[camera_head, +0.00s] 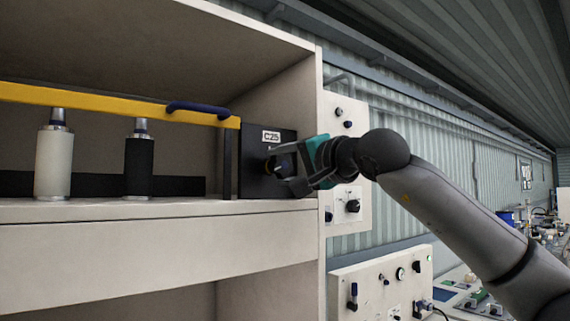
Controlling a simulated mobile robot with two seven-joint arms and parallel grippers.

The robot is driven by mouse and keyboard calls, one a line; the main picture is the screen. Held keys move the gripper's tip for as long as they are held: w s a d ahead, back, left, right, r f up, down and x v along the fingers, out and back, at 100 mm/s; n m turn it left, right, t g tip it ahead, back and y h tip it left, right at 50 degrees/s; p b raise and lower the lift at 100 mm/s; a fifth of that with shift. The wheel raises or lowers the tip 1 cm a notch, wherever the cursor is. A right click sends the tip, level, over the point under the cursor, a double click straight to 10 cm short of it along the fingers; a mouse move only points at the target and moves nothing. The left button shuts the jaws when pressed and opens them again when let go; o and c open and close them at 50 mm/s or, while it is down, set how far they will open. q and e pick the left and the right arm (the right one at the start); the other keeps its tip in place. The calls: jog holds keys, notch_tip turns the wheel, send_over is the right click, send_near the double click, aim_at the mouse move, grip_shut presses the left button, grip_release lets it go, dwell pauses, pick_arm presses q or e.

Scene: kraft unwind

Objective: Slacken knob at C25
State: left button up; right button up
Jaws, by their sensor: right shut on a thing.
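A black box (255,185) with a white C25 label (271,136) stands at the right end of the shelf. Its dark knob (279,164) is on the front face and is partly hidden by the fingers. My right gripper (285,170), dark with a teal body, reaches in from the right and is shut on the knob. My left gripper is not in view.
A yellow bar (110,103) with a dark blue handle (197,110) runs left from the box above a white roll (53,162) and a black roll (138,165). The cabinet side wall (318,200) and a white control panel (353,140) stand close to my arm.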

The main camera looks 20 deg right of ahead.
jog(key=shift+r, duration=0.25)
jog(key=o, duration=1.2)
jog(key=shift+w+a+f, duration=0.15)
jog(key=shift+w, duration=0.2)
jog(key=shift+o, duration=0.9)
jog(key=shift+s, duration=0.15)
jog(key=shift+f, duration=0.1)
jog(key=shift+s, duration=0.1)
jog(key=b+v, duration=0.5)
jog(key=v, duration=1)
